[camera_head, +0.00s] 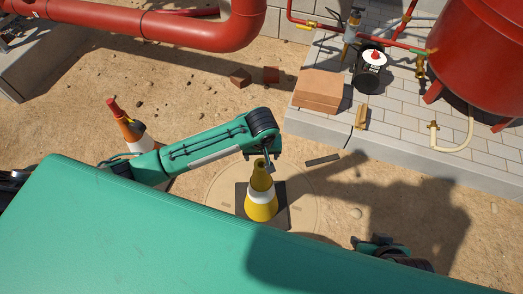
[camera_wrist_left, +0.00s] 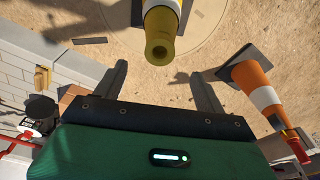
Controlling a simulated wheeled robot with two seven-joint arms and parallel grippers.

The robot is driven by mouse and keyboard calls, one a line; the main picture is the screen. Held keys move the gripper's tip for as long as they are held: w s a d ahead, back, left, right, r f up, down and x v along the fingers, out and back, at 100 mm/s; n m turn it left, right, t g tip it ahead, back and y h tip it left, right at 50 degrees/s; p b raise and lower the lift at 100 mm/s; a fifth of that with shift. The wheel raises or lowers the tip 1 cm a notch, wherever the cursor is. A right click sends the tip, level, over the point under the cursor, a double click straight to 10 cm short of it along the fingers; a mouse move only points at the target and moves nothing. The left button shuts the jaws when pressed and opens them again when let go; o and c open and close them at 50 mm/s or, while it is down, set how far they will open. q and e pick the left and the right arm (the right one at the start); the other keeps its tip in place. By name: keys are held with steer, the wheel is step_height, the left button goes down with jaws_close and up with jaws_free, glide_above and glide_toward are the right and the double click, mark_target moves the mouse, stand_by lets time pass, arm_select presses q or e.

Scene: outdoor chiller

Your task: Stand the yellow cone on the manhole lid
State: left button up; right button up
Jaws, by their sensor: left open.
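The yellow cone (camera_head: 261,203), with a white band and a dark square base, stands upright on the round, sand-coloured manhole lid (camera_head: 218,205). In the left wrist view the cone's yellow top (camera_wrist_left: 160,48) is at the upper middle, and part of the lid (camera_wrist_left: 212,28) shows behind it. My left gripper (camera_head: 268,157) is at the cone's top. The left wrist view shows its two fingers (camera_wrist_left: 160,75) spread wide, with the cone's tip just beyond the gap and apart from both fingers. My right gripper cannot be made out.
An orange and white cone (camera_head: 127,123) with a red top stands left of the lid, partly behind my left arm. Red pipe (camera_head: 170,28) crosses the back.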

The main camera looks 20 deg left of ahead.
arm_select(q)
steer(key=s+d+r+m+t+h, duration=0.25)
steer(key=s+d+m, duration=0.2)
steer(key=s, duration=0.55)
steer(key=s+a+r+m+t, duration=0.1)
steer(key=s+a+r, duration=0.3)
steer(key=s+a, duration=0.6)
steer(key=shift+m+y, duration=0.35)
arm_select(e)
steer(key=shift+s+d+r+g, duration=0.1)
steer(key=shift+s+d+g, duration=0.15)
steer(key=shift+d+g, duration=0.05)
arm_select(q)
steer(key=shift+w, duration=0.1)
arm_select(e)
steer(key=shift+w, duration=0.1)
